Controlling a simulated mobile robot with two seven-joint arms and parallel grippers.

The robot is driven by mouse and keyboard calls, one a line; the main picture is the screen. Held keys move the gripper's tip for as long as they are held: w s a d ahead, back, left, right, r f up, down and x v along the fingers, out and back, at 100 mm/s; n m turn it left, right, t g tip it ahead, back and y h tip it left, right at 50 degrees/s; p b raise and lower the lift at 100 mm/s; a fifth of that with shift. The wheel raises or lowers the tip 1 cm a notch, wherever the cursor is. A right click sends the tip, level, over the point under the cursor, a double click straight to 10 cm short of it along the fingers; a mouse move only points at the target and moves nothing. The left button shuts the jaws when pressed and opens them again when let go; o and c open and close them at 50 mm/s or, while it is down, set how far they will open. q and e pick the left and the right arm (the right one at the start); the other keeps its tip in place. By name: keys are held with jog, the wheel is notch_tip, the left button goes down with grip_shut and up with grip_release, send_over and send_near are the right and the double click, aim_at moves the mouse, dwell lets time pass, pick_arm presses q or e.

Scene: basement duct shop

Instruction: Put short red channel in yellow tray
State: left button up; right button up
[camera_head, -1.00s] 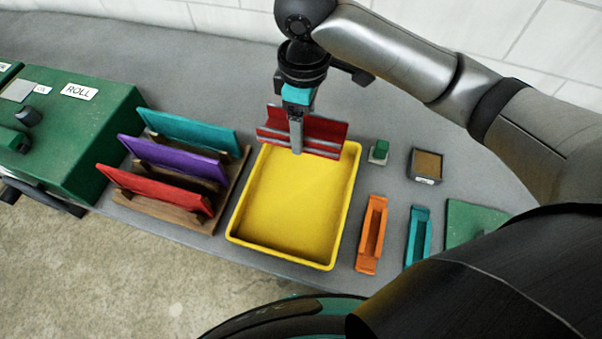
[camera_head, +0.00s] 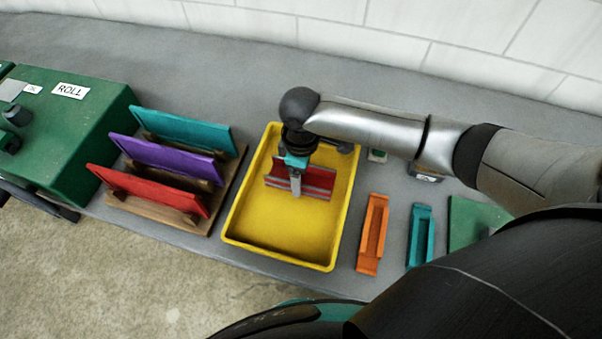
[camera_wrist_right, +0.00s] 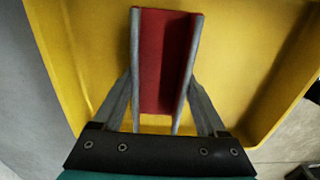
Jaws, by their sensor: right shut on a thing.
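The short red channel (camera_head: 316,180) is in my right gripper (camera_head: 296,190), over the far half of the yellow tray (camera_head: 250,238). In the right wrist view my right gripper (camera_wrist_right: 158,118) is shut on the red channel (camera_wrist_right: 164,60), with a finger along each side. The yellow tray (camera_wrist_right: 235,50) lies behind the channel there and holds nothing else that I can see. Whether the channel touches the tray floor I cannot tell. My left gripper is not in view.
A wooden rack (camera_head: 222,205) with teal, purple and red panels stands left of the tray. An orange channel (camera_head: 372,235) and a teal channel (camera_head: 420,236) lie to the right. A green machine (camera_head: 75,125) labelled ROLL is at far left. My arm partly hides small items at right.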

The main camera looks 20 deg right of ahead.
jog(key=shift+f, duration=0.1)
jog(key=o, duration=1.4)
jog(key=shift+c, duration=0.2)
notch_tip(320, 180, up, 12)
jog(key=p, duration=0.2)
